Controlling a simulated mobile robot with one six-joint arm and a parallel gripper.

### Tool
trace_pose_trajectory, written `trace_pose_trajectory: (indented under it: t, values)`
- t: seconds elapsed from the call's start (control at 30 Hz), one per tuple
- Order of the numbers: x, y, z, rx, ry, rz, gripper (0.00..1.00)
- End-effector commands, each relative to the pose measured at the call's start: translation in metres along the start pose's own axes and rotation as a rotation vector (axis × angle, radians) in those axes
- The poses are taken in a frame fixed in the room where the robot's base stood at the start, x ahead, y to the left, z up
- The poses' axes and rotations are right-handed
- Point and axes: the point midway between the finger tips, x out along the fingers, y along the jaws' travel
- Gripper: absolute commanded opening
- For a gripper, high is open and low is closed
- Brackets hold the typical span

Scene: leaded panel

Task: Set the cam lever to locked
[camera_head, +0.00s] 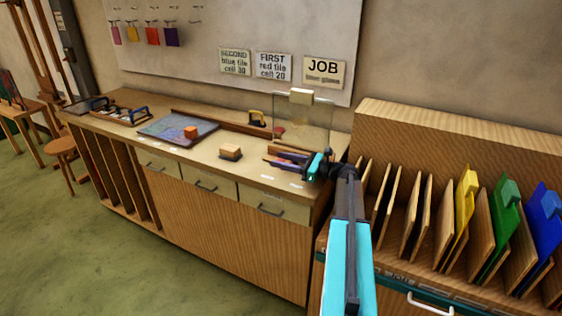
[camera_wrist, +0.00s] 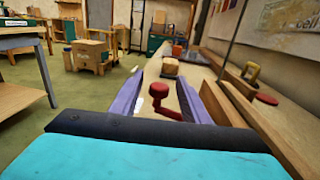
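A red lever with a round knob, which looks like the cam lever (camera_wrist: 160,91), shows in the wrist view between the two purple fingers of my gripper (camera_wrist: 168,88). Its short arm runs from the knob down toward the palm. There is space on both sides of it, so my gripper is open. In the head view, my gripper (camera_head: 277,159) is low over the right end of the bench, and the lever is not clearly seen there. I cannot read whether the lever is locked.
A wooden rail (camera_wrist: 239,105) runs just right of my gripper, with a red round knob (camera_wrist: 265,99) beside it. A clear upright pane (camera_head: 305,118) stands behind my gripper.

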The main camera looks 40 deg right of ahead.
Motion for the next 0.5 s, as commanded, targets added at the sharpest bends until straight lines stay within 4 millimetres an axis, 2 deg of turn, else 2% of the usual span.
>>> trace_pose_trajectory:
  t: [0.3,0.5]
  values:
    - [0.002,0.001,0.000,0.000,0.000,0.003,0.42]
    - [-0.008,0.001,-0.001,0.000,0.000,0.002,0.42]
